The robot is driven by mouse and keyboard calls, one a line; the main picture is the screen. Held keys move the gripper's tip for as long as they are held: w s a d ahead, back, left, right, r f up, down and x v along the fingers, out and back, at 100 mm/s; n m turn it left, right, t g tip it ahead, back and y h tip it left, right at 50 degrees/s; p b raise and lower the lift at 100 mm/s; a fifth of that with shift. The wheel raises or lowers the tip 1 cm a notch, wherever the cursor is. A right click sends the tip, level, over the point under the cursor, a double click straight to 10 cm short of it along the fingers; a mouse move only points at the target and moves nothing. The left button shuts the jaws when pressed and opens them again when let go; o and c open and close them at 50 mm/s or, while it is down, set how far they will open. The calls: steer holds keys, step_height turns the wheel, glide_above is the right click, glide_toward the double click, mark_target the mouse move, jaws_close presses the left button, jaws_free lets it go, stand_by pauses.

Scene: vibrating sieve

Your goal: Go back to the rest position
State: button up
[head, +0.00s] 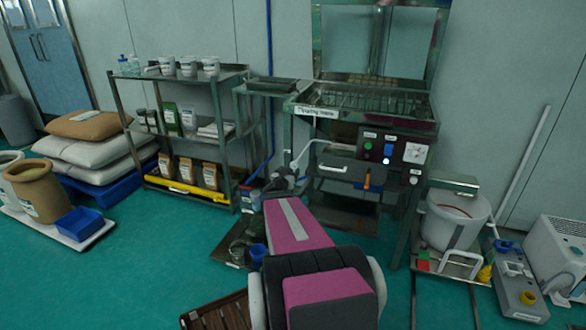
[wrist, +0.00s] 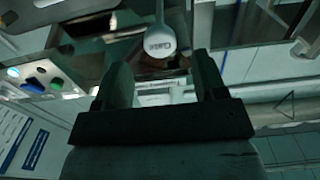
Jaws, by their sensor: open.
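My gripper (wrist: 162,64) shows in the wrist view with its two dark fingers spread apart and nothing held between them. A white round-ended piece (wrist: 160,42) on a rod is seen beyond the fingertips, in line with the gap; I cannot tell how far off it is. In the head view my arm reaches forward to the front left of the sieve machine (head: 330,110). My gripper's fingers are not clear there. A white curved bar (head: 322,146) runs from near my arm's end to the machine's front.
The control panel (head: 392,150) has a blue, a green and a white button and a dial. A shelf rack (head: 175,75) with cups and bags stands left. A white bucket (head: 452,218) stands right. Sacks (head: 88,125) are stacked far left. Green floor (head: 150,265) is clear at the left front.

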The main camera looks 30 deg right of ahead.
steer(key=shift+v, duration=1.5)
